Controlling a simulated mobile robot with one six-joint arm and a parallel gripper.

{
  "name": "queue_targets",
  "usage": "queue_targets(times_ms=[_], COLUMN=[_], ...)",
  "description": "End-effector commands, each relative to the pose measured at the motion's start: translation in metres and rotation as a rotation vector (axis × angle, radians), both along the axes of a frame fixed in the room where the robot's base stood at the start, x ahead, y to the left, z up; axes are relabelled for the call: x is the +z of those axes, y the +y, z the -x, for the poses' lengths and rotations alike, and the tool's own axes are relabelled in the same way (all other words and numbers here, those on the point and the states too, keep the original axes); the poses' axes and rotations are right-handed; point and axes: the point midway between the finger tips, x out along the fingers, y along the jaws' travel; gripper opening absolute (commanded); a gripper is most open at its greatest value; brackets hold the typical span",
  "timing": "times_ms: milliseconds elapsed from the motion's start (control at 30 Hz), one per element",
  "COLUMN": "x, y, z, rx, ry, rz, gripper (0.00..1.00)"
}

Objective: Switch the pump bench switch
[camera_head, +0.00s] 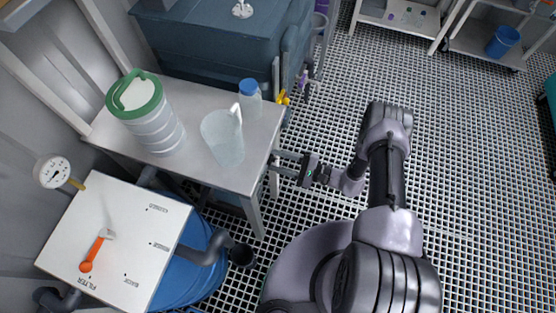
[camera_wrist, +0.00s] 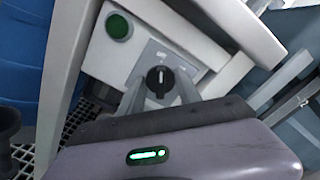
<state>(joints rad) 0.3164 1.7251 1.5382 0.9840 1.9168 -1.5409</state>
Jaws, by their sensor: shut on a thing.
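The pump bench switch (camera_wrist: 160,77) is a black round knob with a pale pointer mark, on a grey plate of a white panel in the wrist view. The mark points roughly up in that picture. My gripper (camera_wrist: 160,92) has its two grey fingers at either side of the knob and is shut on it. In the head view, my gripper (camera_head: 275,161) reaches left to the right side of the grey bench (camera_head: 262,133). The knob is hidden there.
A green button (camera_wrist: 118,27) sits up and left of the switch. On the bench stand a clear jug (camera_head: 224,140), a blue-capped bottle (camera_head: 250,100) and a green-lidded container (camera_head: 152,120). A white filter panel (camera_head: 140,225) is at left. Grated floor (camera_head: 465,150) at right is free.

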Motion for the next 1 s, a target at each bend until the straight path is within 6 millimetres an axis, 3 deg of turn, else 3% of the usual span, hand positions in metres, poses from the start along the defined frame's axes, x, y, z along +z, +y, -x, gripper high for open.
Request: queue_targets(times_ms=[33,67,133,167,667,767,1000], x=[-0.001,-0.001,0.0,0.0,0.0,0.002,0.002], y=[0.0,0.0,0.0,0.0,-0.004,-0.019,-0.093], z=[0.0,0.0,0.0,0.0,0.001,0.006,0.032], rx=[0.001,0.001,0.001,0.001,0.0,-0.004,-0.008], ry=[-0.001,-0.001,-0.001,-0.001,0.0,0.001,-0.003], rz=[0.001,0.001,0.001,0.001,0.0,0.0,0.002], gripper=[0.0,0.46,0.6,0.62,0.62,0.62,0.62])
